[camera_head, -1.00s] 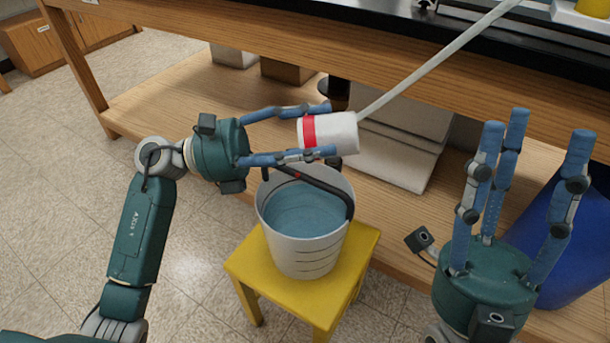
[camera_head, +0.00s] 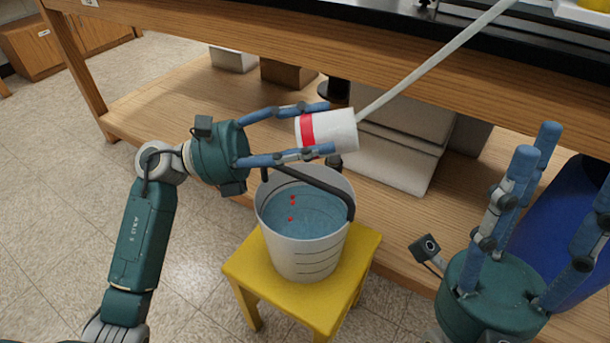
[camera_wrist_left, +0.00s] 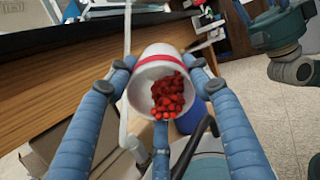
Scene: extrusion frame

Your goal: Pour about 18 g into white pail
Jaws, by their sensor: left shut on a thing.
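The white pail (camera_head: 303,259) stands upright on a yellow stool, its dark handle across the rim. Its inside looks blue, with a few small red pieces (camera_head: 292,203) there. My left gripper (camera_head: 326,128) is shut around a white cup (camera_head: 342,131) with a red band, holding it tipped above the pail. In the left wrist view, the mouth of the cup (camera_wrist_left: 160,58) faces the camera and shows a heap of red pellets (camera_wrist_left: 167,96) near its lower lip. My right gripper (camera_head: 562,165) is open and empty at the right.
The yellow stool (camera_head: 283,293) stands before a wooden bench with a lower shelf (camera_head: 165,100). A pale rod (camera_head: 435,62) slants from beside the cup to the bench top. A blue drum (camera_head: 570,235) is behind my right gripper. Floor at left is clear.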

